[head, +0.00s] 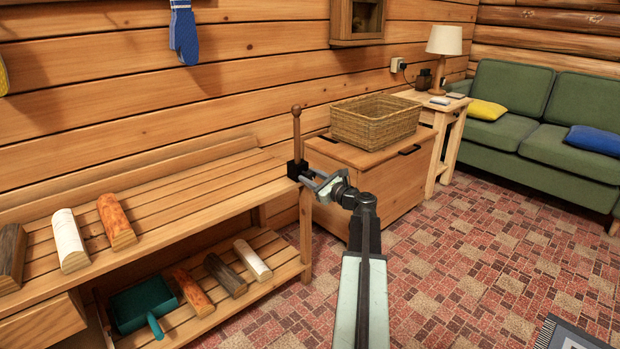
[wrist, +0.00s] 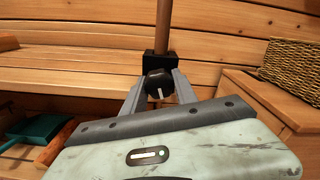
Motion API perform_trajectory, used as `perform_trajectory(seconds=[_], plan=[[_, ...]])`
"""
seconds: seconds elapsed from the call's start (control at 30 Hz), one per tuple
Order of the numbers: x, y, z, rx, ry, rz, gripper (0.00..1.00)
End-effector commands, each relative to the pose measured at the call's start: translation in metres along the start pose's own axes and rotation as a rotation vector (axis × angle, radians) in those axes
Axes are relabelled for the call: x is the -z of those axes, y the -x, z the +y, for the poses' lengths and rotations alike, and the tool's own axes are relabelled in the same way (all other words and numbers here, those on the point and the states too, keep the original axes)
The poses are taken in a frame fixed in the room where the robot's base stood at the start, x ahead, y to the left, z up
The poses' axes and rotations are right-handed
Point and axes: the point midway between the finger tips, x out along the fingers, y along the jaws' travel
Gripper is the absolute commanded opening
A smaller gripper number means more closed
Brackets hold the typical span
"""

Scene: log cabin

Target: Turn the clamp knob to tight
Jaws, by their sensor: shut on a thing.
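The clamp (wrist: 162,64) is a black block at the right end of the slatted bench, with an upright wooden post (head: 296,135) rising from it. The clamp knob (wrist: 160,85) is dark and faces my gripper, with a pale line on its face that points roughly straight down in the wrist view. My gripper (wrist: 160,92) is shut on the knob, with one grey finger on each side of it. In the head view my gripper (head: 311,176) reaches the bench corner from the right. Any tight or loose marking is too small to tell.
The slatted bench (head: 215,185) holds several logs, and its lower shelf holds more logs and a teal dustpan (head: 143,304). A wooden chest (head: 372,178) with a wicker basket (head: 375,121) stands just right of the clamp. Patterned floor (head: 470,250) is open at the right.

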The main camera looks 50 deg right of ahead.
Motion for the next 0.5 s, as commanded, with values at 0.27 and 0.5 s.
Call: perform_trajectory(seconds=[0.27,0.5], plan=[[0.0001,-0.0003,0.0014,-0.001,-0.191,0.001,0.0],[0.0,-0.0002,0.0018,-0.002,-0.289,0.001,0.0]])
